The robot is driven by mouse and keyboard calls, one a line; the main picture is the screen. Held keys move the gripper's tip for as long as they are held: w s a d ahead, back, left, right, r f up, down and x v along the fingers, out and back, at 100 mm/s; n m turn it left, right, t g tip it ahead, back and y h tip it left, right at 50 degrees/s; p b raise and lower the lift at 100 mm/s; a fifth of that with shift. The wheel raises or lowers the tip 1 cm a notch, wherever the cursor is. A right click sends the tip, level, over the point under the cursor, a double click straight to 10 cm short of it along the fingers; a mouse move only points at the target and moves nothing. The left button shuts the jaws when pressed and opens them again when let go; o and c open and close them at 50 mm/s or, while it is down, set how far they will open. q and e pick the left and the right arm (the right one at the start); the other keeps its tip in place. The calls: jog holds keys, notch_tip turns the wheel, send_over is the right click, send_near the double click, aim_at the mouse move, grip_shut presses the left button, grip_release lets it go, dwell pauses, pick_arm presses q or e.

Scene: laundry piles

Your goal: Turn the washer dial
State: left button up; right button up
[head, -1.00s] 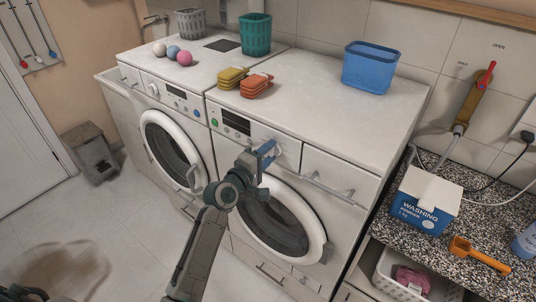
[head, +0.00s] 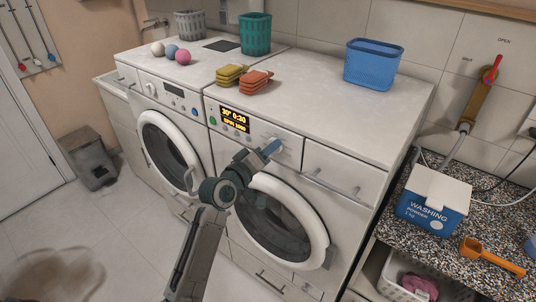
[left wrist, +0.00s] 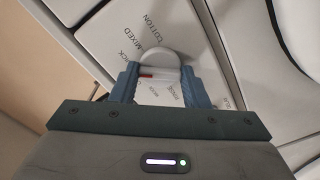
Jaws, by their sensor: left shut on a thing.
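The washer (head: 292,148) on the right of the pair has a white front. Its display (head: 235,118) is lit with yellow text reading about 30° and 0:30. My left gripper (head: 271,149) is at the right end of its control panel. In the left wrist view the left gripper (left wrist: 157,80) is shut on the dial (left wrist: 160,57), a light grey knob with a red mark near the fingers. Printed words such as "MIXED" and "COTTON" ring it. My right gripper is not in view.
A second machine (head: 175,97) stands to the left. A blue basket (head: 373,66), sponge-like yellow and orange stacks (head: 256,82) and laundry balls (head: 170,51) sit on top. A washing powder box (head: 432,202) and orange scoop (head: 492,258) lie on the right counter.

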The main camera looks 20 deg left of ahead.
pick_arm(q)
jog(key=shift+f, duration=0.1)
dwell(0.5)
jog(key=o, duration=1)
jog(key=shift+c, duration=0.2)
jog(key=b+v, duration=0.2)
jog(key=v, duration=0.8)
jog(key=shift+s, duration=0.4)
jog(key=shift+a, duration=0.15)
